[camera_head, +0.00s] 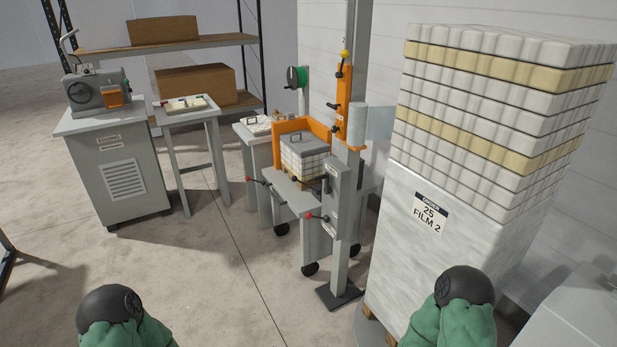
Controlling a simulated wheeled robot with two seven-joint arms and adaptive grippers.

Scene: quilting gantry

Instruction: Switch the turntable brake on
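A tall wrapped pallet load (425,240) labelled "ORDER 25 FILM 2" stands at the right. A grey rounded edge (364,328), apparently the turntable, shows below its wooden pallet. A grey column (342,255) stands just left of the load. Its lower part carries a lever with a red knob (309,216); another red-knobbed lever (248,180) sticks out left. A yellow-knobbed lever (344,54) is higher up. I cannot tell which lever is the brake, or its setting. Green and black parts of my arms show at the bottom; neither gripper is in view.
A wheeled table (312,203) with a small stacked load stands behind the column. A grey cabinet (122,187) with a machine, a small table (185,117) and shelves (165,45) stand at left. The floor in the middle is clear.

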